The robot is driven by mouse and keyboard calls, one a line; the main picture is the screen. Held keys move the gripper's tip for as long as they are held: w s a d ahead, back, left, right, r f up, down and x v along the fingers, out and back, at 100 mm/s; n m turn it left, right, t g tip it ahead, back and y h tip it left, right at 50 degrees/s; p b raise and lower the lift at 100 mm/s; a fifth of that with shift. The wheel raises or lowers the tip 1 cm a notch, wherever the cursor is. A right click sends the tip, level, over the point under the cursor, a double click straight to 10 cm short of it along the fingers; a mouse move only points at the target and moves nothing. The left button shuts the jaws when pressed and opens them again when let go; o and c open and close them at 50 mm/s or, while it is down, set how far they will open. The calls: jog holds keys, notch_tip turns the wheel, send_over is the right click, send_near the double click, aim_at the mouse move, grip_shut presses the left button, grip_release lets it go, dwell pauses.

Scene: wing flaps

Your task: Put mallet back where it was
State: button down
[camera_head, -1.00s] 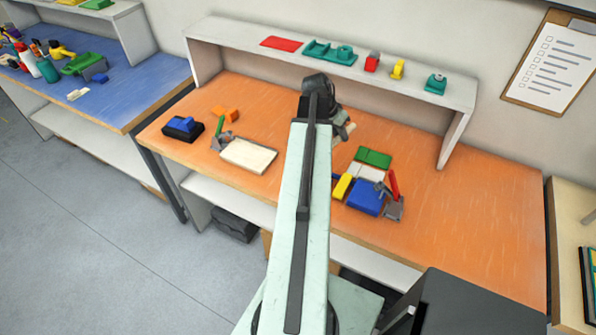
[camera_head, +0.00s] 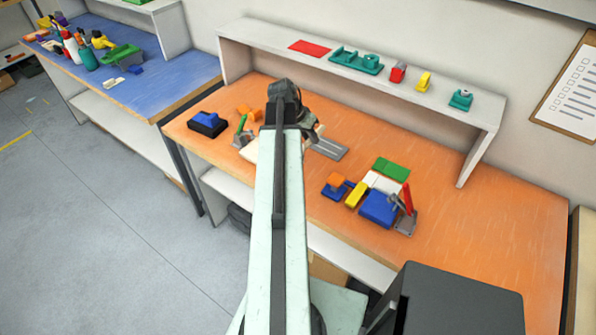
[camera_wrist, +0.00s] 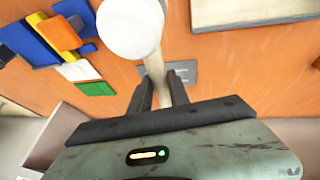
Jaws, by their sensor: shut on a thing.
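My gripper (camera_wrist: 162,88) is shut on the mallet's light wooden handle in the wrist view. The mallet's round white head (camera_wrist: 130,28) is beyond the fingertips and looks clear of the bench. In the head view my gripper (camera_head: 312,130) is over the orange bench, near the right end of the cream board, mostly hidden behind my arm. The mallet is hardly visible there. A flat grey plate (camera_head: 328,148) lies on the bench just right of my gripper. It also shows behind the handle in the wrist view (camera_wrist: 184,72).
The cream board (camera_wrist: 250,10) lies beside the grey plate. Right of it are blue (camera_head: 378,208), yellow (camera_head: 356,194), white and green (camera_head: 392,168) blocks and a red-handled clamp (camera_head: 407,205). A white shelf (camera_head: 300,65) runs behind. The bench's right side is clear.

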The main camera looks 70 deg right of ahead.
jog(key=w+a+f+b, duration=0.1)
jog(key=w+a, duration=0.6)
jog(key=a, duration=0.5)
jog(key=s+d, duration=0.2)
jog(key=d, duration=0.2)
jog(key=s+d+f+b, duration=0.1)
jog(key=s+d, duration=0.1)
jog(key=d, duration=0.2)
jog(key=s+d, duration=0.2)
jog(key=d, duration=0.3)
jog(key=shift+s+f, duration=0.25)
jog(key=shift+f, duration=0.15)
jog(key=shift+s+d+b, duration=0.25)
jog(key=shift+d+b, duration=0.05)
jog(key=shift+d, duration=0.25)
notch_tip(320, 180, down, 4)
jog(key=b, duration=0.4)
jog(key=c, duration=1.2)
grip_release()
jog(key=shift+c, duration=0.2)
jog(key=shift+r, duration=0.15)
